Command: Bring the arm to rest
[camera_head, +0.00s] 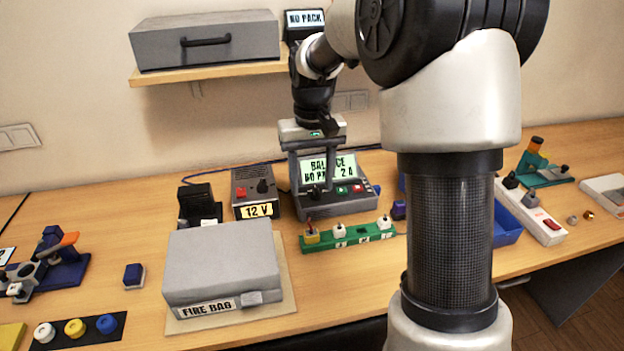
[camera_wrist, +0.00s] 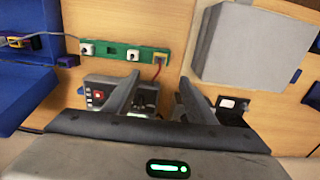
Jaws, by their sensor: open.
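My gripper (camera_head: 315,186) hangs fingers-down in front of the balance charger (camera_head: 345,208), whose screen reads "BALANCE NO PACK 2 A". In the wrist view my gripper (camera_wrist: 158,90) has its two fingers spread apart, with nothing held between them. The charger (camera_wrist: 97,95) shows there behind and beside the left finger. Its lower part is hidden by the gripper body. I cannot tell whether a finger touches the charger. My arm reaches over the table from the right, bent at the elbow.
A grey fire bag box (camera_head: 222,265) stands front left of the charger. A green strip (camera_head: 348,236) with several connectors lies in front of it. The 12 V supply (camera_head: 254,190) is to its left. A shelf (camera_head: 205,72) with a grey case hangs above. A white power strip (camera_head: 530,212) lies right.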

